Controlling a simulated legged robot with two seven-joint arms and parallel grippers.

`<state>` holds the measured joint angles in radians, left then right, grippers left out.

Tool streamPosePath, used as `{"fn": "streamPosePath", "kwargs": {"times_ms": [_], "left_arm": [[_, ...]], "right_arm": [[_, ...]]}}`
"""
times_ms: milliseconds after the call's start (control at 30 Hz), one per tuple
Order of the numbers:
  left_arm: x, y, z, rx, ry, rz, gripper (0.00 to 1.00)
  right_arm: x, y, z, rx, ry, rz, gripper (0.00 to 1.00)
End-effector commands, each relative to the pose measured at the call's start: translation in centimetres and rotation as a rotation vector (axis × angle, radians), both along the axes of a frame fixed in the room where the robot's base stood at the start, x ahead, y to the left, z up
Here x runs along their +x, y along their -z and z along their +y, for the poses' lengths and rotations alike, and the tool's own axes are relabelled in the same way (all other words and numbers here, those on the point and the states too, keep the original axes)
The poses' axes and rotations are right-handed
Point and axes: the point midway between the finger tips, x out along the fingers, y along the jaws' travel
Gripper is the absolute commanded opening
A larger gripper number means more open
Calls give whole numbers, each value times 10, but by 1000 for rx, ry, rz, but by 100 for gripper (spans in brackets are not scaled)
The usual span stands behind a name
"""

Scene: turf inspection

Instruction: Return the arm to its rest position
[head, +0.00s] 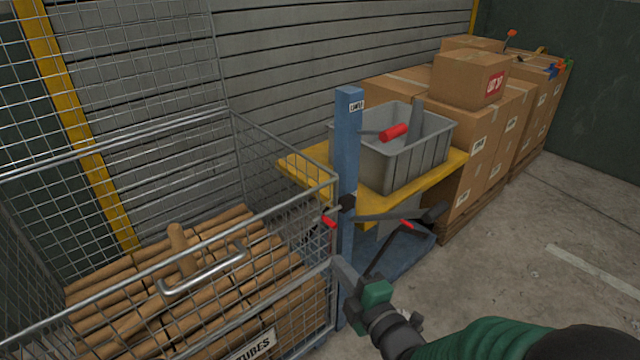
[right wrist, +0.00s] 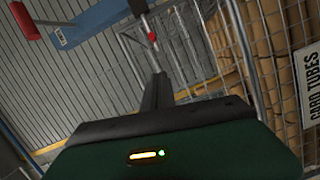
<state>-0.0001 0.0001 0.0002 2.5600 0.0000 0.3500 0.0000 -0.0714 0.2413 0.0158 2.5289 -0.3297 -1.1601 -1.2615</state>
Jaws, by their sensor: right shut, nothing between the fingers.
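My right arm comes in from the lower right in the head view. Its green and dark grey gripper (head: 343,268) hangs in front of the blue post, just right of the wire cage's front corner. The jaws are shut and hold nothing. In the right wrist view the closed dark fingers (right wrist: 157,92) point up the picture, with the cage behind them to the right. I cannot tell whether the gripper touches anything. My left gripper is not in view.
The wire cage (head: 335,235) holds card tubes (head: 120,285). A blue post (head: 348,150) stands beside a yellow platform (head: 300,168) bearing a grey bin (head: 400,170). A red-handled tool (head: 394,132) sticks out of the bin. Stacked boxes (head: 470,80) stand behind. Floor at right is clear.

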Motion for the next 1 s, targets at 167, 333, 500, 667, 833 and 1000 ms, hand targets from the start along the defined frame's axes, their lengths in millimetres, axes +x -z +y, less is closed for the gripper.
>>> {"fn": "streamPosePath", "kwargs": {"times_ms": [167, 333, 500, 667, 833, 1000], "left_arm": [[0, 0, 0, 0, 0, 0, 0], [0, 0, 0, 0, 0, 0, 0], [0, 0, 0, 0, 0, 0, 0], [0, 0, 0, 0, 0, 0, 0], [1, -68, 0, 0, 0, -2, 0], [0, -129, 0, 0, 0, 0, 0]], "right_arm": [[-4, 44, -31, 142, 142, 293, 0], [-50, 115, -82, 458, 506, 776, 0], [-117, 153, -107, 721, 875, 1093, 0], [-184, 168, -114, 922, 1224, 1303, 0], [-188, 102, -114, 929, 1243, 1313, 0], [-187, 40, -114, 927, 1241, 1313, 0]]}}
